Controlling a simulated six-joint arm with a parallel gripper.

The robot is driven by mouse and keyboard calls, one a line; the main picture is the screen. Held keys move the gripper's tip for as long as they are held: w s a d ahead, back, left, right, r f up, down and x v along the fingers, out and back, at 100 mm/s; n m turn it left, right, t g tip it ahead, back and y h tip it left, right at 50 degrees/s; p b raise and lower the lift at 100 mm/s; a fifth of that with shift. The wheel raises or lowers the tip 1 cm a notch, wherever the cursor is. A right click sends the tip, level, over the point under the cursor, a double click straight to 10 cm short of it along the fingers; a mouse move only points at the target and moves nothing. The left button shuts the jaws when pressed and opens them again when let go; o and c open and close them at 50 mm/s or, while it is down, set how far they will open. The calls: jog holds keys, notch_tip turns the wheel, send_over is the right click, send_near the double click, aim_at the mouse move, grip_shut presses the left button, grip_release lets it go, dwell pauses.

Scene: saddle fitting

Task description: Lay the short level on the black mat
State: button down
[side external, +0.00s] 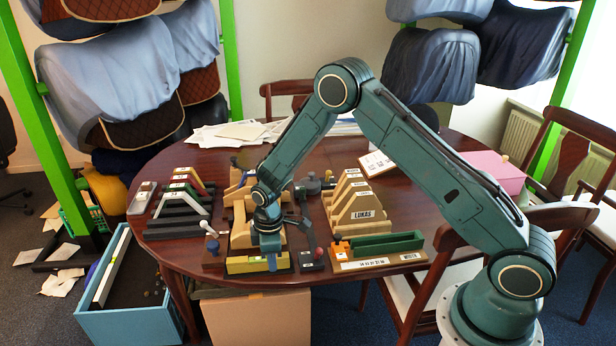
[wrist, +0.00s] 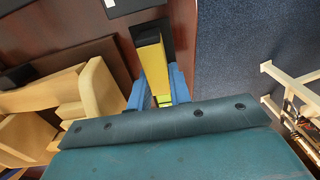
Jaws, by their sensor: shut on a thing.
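A short yellow level (side external: 243,265) with dark end pieces is at the front edge of the table, below my wrist. In the wrist view the level (wrist: 152,62) runs away from me with a dark end cap at its far end. My gripper (side external: 270,258) is shut on it, with the blue fingers (wrist: 160,92) on either side. A black strip that looks like the mat (wrist: 168,38) shows under and beside the level. I cannot tell whether the level touches it. The near end of the level is hidden by my gripper body.
Pale wooden saddle forms (side external: 362,207) stand to the right, behind a green-slotted wooden block (side external: 390,243). Another pale wooden form (wrist: 85,90) is close on the left in the wrist view. A blue bin (side external: 130,318) stands on the floor at left. The table's front edge is very near.

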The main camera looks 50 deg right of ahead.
dwell(0.4)
jog(key=c, duration=0.8)
grip_release()
jog(key=shift+w+r, duration=0.1)
jog(key=shift+r, duration=0.1)
jog(key=shift+d+r, duration=0.1)
jog(key=shift+r, duration=2.2)
jog(key=shift+r, duration=0.15)
jog(key=shift+r, duration=1.3)
jog(key=shift+r, duration=0.1)
